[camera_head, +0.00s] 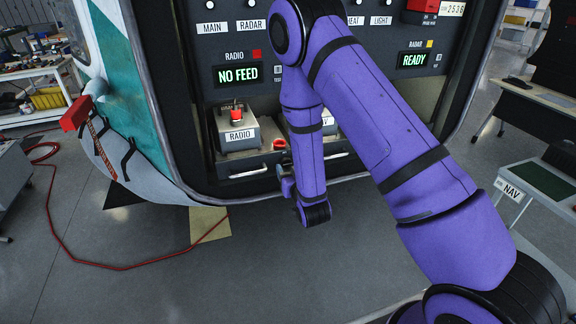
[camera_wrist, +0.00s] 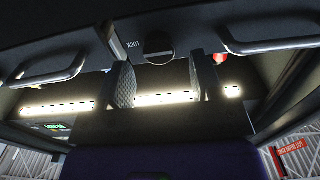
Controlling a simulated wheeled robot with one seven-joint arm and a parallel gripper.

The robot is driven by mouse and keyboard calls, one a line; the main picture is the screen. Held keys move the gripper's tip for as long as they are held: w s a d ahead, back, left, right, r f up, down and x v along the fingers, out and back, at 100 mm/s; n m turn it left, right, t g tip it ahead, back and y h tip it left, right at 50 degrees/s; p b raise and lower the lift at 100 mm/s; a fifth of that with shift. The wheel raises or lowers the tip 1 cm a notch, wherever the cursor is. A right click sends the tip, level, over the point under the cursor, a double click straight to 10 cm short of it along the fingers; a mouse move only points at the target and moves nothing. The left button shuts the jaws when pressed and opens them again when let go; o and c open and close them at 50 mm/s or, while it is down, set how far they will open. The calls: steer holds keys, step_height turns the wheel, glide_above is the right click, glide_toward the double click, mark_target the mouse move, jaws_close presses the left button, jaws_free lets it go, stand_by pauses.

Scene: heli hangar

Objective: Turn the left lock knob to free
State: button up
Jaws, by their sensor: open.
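In the wrist view, a dark round knob (camera_wrist: 160,46) sits on the panel edge beside small LOCK lettering (camera_wrist: 134,44). My gripper (camera_wrist: 160,64) is open, with its two textured finger pads on either side of the knob's lower part. I cannot tell whether they touch it, nor read how the knob is turned. In the head view, my gripper (camera_head: 287,186) is at the front edge of the equipment bays, right of the handle (camera_head: 249,172) under the RADIO unit. My arm hides the knob there.
The RADIO unit (camera_head: 238,134) sits in the left bay, under a display reading NO FEED (camera_head: 238,75). A red knob (camera_head: 279,144) is near my wrist. Metal handles (camera_wrist: 50,66) and (camera_wrist: 280,32) flank my gripper. A red hose (camera_head: 85,262) lies on the floor.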

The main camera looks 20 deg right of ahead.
mark_target(286, 162)
steer(key=shift+w, duration=1.25)
steer(key=shift+c, duration=0.4)
steer(key=c, duration=0.8)
